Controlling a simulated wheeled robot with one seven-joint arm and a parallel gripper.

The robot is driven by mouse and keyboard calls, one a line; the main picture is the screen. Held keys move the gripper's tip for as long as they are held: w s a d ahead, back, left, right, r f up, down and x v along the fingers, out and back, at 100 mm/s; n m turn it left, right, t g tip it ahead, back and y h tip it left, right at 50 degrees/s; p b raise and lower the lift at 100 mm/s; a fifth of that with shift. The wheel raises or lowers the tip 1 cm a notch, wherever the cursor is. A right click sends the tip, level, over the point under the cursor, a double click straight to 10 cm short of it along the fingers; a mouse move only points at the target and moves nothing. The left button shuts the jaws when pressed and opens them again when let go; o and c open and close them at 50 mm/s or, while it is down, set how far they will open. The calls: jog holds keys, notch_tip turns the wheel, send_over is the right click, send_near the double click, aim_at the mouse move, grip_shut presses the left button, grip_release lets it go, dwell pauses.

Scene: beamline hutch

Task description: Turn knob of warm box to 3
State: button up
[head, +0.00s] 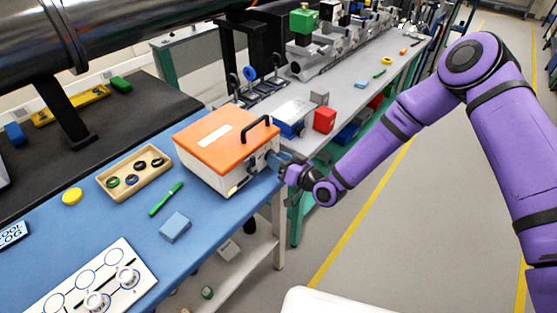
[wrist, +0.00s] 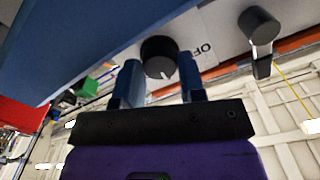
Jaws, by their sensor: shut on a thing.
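The warm box (head: 206,169) is white with an orange lid (head: 226,138) and a black handle. It stands on the blue table top in the head view. My gripper (head: 273,158) is at its right-hand face. In the wrist view my gripper (wrist: 158,64) has its two blue fingers on either side of a round black knob (wrist: 159,54), shut on it. A white mark shows on the knob's lower rim. Part of an upside-down label, "OF", is beside it. The number the knob points to cannot be read.
A second black knob or lever (wrist: 259,32) is on the same face, to the right in the wrist view. A wooden tray (head: 112,192) with dark rings, a green marker (head: 166,199) and a light-blue block (head: 175,227) lie near the box. The floor aisle on the right is clear.

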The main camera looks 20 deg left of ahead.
jog(key=m, duration=0.5)
jog(key=shift+f+m, duration=0.1)
jog(key=shift+m, duration=0.2)
jog(key=m, duration=0.4)
jog(key=shift+m, duration=0.4)
jog(key=o, duration=0.9)
jog(key=shift+o, duration=0.2)
jog(key=v, duration=1.1)
jog(key=shift+w, duration=0.1)
